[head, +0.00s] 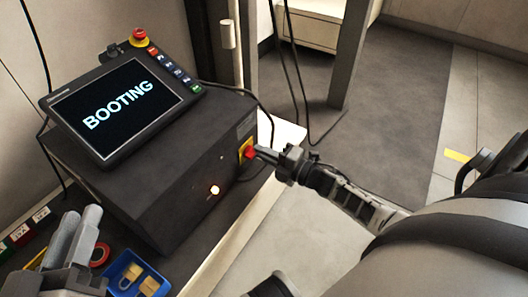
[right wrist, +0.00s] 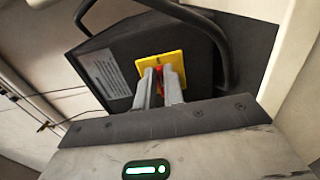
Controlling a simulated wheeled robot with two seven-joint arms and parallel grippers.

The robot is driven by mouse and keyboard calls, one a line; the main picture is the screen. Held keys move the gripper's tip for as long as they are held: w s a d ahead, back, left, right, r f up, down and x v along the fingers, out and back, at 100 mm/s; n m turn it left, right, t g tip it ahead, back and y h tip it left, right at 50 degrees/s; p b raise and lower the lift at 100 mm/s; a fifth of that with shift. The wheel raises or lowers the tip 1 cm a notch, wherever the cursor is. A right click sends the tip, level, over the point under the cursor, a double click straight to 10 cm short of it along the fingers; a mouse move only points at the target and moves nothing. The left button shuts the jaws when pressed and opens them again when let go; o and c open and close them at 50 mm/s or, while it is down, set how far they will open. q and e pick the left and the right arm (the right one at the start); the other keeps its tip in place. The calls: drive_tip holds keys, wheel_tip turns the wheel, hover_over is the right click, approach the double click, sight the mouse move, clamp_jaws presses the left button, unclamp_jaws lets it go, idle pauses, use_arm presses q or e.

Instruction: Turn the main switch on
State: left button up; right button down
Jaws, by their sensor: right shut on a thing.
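The main switch is a red knob (head: 250,153) on a yellow plate (head: 243,148), on the side face of the black control box (head: 185,185). In the right wrist view the yellow plate (right wrist: 172,62) faces me, and the red knob is mostly hidden between the fingers. My right gripper (head: 258,152) is shut on the red knob; its fingers also show in the right wrist view (right wrist: 160,85). The tilted screen (head: 120,105) on top reads "BOOTING". My left gripper (head: 84,222) is at the lower left, apart from the box; its finger gap is unclear.
A red emergency-stop button (head: 139,36) and several small buttons are on the screen's panel. A blue bin (head: 124,270) with padlocks and a red ring (head: 100,255) lie near my left gripper. Cables hang behind the box. Floor to the right is open.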

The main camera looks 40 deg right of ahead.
idle(0.3)
drive_tip(key=c, duration=1.5)
unclamp_jaws()
